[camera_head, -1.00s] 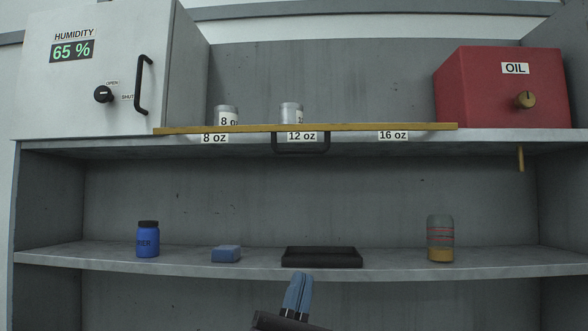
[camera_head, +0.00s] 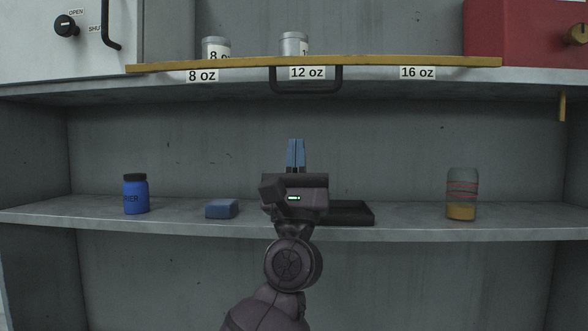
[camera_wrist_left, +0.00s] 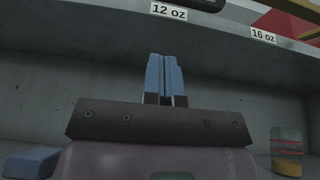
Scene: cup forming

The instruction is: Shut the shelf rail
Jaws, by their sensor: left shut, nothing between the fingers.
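The shelf rail is a long yellow bar (camera_head: 380,62) along the front edge of the upper shelf. A black U-shaped handle (camera_head: 306,92) hangs from it by the 12 oz label. The handle also shows at the top edge of the left wrist view (camera_wrist_left: 206,4). My left gripper (camera_head: 296,142) has blue fingers pressed together, empty and pointing up, below the handle and apart from it. The fingers also show in the left wrist view (camera_wrist_left: 162,58), below the shelf edge. My right gripper is not in view.
Two cans (camera_head: 215,48) (camera_head: 294,44) stand behind the rail. On the lower shelf (camera_head: 400,224) are a blue bottle (camera_head: 135,195), a blue block (camera_head: 222,209), a black tray (camera_head: 350,213) and a jar (camera_head: 462,194). A red oil box (camera_head: 520,30) and a white cabinet (camera_head: 50,45) flank the upper shelf.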

